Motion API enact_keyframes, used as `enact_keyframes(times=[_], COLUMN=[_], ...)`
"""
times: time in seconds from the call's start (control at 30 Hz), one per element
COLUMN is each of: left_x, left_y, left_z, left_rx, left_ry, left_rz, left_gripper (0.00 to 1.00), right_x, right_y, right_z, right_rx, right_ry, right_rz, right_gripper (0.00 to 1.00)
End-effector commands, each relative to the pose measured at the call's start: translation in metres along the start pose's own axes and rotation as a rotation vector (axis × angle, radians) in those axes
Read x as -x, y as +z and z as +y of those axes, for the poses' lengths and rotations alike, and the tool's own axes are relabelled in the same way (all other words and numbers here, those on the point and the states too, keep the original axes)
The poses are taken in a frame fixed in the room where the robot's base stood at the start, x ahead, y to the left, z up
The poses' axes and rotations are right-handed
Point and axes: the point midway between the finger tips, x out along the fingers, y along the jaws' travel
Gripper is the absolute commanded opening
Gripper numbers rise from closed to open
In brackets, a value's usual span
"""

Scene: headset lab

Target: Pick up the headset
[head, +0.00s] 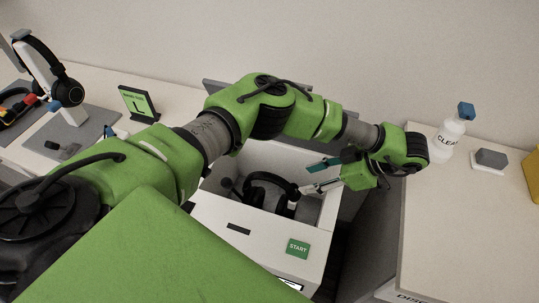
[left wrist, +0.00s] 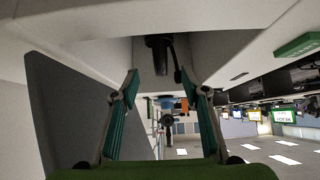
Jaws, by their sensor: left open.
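A black headset (head: 268,178) lies inside an open white box (head: 236,212) in the head view, its curved band up. My left gripper (head: 306,178) reaches over the right side of this box, fingers pointing left towards the headset. It is open, with nothing between its fingers. In the left wrist view my left gripper (left wrist: 158,78) has its two teal-padded fingers spread. A dark piece (left wrist: 160,52), perhaps part of the headset, shows just beyond the fingertips there. Another black headset (head: 66,90) hangs on a white stand at the left. My right gripper is not in view.
The box front has a green START label (head: 298,247). A small green-screened sign (head: 138,103) stands on the left counter. A spray bottle (head: 447,135) and a grey block on a white base (head: 490,159) stand on the right counter (head: 465,220). Box walls surround the headset closely.

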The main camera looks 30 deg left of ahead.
Motion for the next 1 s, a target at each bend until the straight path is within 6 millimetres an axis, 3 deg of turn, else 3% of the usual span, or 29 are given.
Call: enact_keyframes(times=[0.17, 0.43, 0.7, 1.0], left_x=[-0.029, -0.048, -0.085, -0.089], left_y=[0.0, -0.001, 0.0, -0.001], left_z=[-0.001, -0.002, -0.004, -0.003], left_rx=[-0.002, -0.001, 0.0, 0.0], left_ry=[-0.003, -0.003, -0.003, 0.001], left_rz=[-0.001, 0.0, -0.001, -0.001], left_gripper=[0.42, 0.42, 0.42, 0.42], right_x=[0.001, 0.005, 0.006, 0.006], right_y=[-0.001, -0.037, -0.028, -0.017], right_z=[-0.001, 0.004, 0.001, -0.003], right_rx=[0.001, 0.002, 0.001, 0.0], right_ry=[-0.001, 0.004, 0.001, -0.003], right_rz=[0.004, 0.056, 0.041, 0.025], right_gripper=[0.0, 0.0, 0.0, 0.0])
